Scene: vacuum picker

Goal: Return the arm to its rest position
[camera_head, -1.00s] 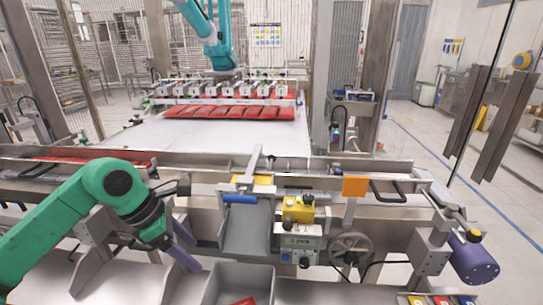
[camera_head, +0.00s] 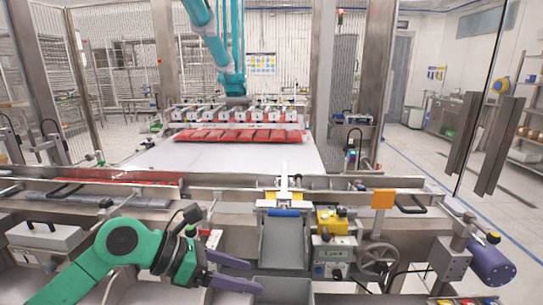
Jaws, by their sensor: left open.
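My left arm (camera_head: 125,245), green with dark joints, comes in from the lower left. Its gripper (camera_head: 252,275) points right, low in front of the machine. The two dark purple fingers are apart with nothing between them. A grey bin (camera_head: 283,290) lies behind and to the right of the fingertips, partly cut off by the bottom edge. My right gripper is not in view.
A metal chute (camera_head: 283,243) with a blue edge, a yellow control box (camera_head: 332,222) and a handwheel (camera_head: 377,256) stand right of the gripper. Behind the rail, red packs (camera_head: 240,136) lie under a suction-head row (camera_head: 235,115) on a teal arm (camera_head: 222,60).

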